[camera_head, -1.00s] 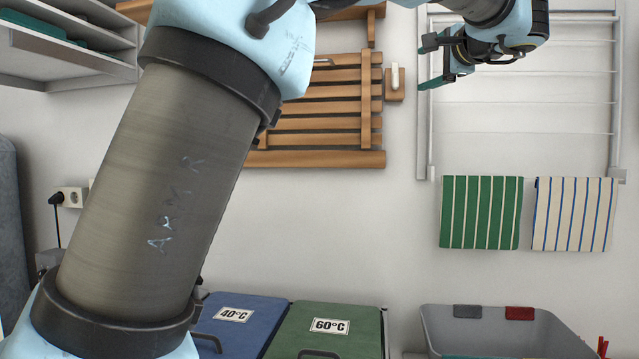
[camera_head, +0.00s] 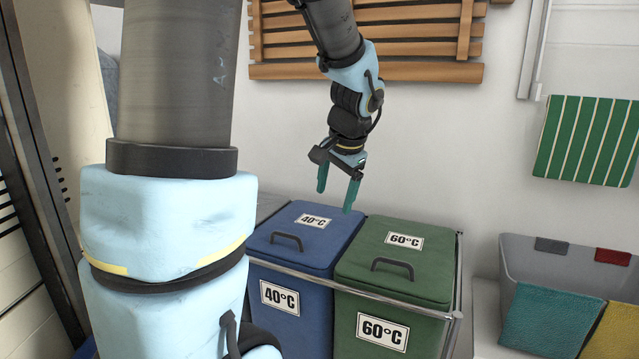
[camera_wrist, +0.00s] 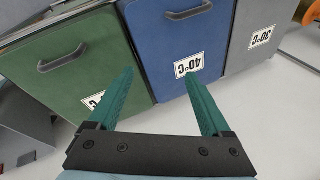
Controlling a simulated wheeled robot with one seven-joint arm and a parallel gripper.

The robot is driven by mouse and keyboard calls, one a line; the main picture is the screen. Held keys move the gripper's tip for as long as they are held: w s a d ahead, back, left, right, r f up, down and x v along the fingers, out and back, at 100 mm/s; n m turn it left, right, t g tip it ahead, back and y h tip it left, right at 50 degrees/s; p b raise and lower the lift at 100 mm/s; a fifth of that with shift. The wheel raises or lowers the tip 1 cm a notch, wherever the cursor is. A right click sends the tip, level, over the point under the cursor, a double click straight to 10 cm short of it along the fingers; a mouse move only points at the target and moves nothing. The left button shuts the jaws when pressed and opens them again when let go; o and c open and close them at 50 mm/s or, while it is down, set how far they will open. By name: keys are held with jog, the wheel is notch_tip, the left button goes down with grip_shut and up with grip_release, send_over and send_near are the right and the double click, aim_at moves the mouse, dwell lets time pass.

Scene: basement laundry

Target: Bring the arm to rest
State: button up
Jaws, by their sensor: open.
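My gripper (camera_head: 337,188) hangs pointing down in the head view, its two green fingers apart with nothing between them. It appears above and in front of the blue 40°C bin (camera_head: 318,237), near the bin's lid. In the wrist view my gripper (camera_wrist: 162,103) is also open and empty, its fingers spread across the blue bin's front (camera_wrist: 180,45) and the edge of the green bin (camera_wrist: 75,60). My arm reaches up at the left of the head view and bends down to the gripper at the centre.
The green 60°C bin (camera_head: 405,262) stands right of the blue bin, both lids closed. A grey crate (camera_head: 500,262) with teal and yellow cloths is at the far right. A wooden rack (camera_head: 400,68) and a striped green towel (camera_head: 588,140) hang on the wall. A grey 30°C bin (camera_wrist: 262,45) shows in the wrist view.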

jog(key=s+a+f+n+g+h, duration=0.2)
jog(key=s+a+f+n+g, duration=0.1)
jog(key=s+a+f+n, duration=0.8)
notch_tip(320, 180, up, 16)
jog(key=s+d+m+p, duration=0.1)
jog(key=m+p, duration=0.2)
jog(key=p, duration=1.1)
jog(key=shift+f, duration=0.1)
